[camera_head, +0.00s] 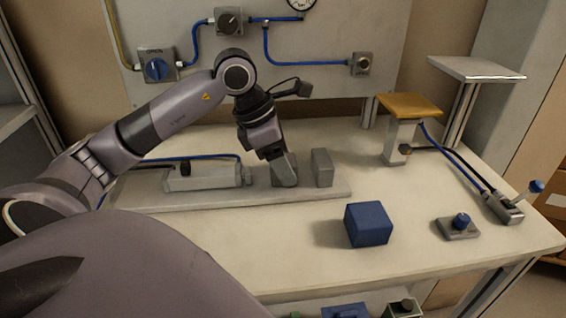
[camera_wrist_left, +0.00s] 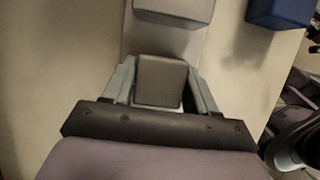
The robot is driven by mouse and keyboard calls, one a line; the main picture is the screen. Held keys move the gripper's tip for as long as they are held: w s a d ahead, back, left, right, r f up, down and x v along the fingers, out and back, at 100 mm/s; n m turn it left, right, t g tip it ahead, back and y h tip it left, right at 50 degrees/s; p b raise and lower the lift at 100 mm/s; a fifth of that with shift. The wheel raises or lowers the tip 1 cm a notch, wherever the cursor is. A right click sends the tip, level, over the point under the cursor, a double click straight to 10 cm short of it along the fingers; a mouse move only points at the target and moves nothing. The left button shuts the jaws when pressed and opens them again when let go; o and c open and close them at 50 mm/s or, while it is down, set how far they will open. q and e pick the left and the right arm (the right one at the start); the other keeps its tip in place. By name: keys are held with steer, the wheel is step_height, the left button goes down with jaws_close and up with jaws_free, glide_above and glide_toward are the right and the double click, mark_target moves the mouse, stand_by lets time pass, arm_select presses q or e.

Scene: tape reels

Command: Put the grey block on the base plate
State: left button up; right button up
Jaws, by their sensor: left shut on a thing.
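My left gripper (camera_head: 281,158) points down and is shut on the grey block (camera_head: 284,176), over the right part of the base plate (camera_head: 230,197). In the left wrist view the grey block (camera_wrist_left: 160,80) sits between the two fingers of the gripper (camera_wrist_left: 160,72), one on each side. The block's underside is at or very near the plate; I cannot tell whether it touches. The fingers partly cover the block in the head view. My right gripper is not in view.
On the plate, a fixed grey upright block (camera_head: 322,168) stands just right of the held block, and a grey cylinder unit (camera_head: 203,179) lies to the left. A blue block (camera_head: 368,224), a knob box (camera_head: 459,227) and an orange-topped stand (camera_head: 409,106) are further right. The table front is clear.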

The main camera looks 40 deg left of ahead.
arm_select(q)
steer(key=shift+f, duration=0.1)
steer(key=o, duration=1.2)
steer(key=shift+a+r, duration=0.15)
steer(key=shift+r, duration=0.35)
steer(key=p+v, duration=0.1)
steer(key=v, duration=1)
steer(key=shift+s+r, duration=0.1)
steer(key=shift+s, duration=0.1)
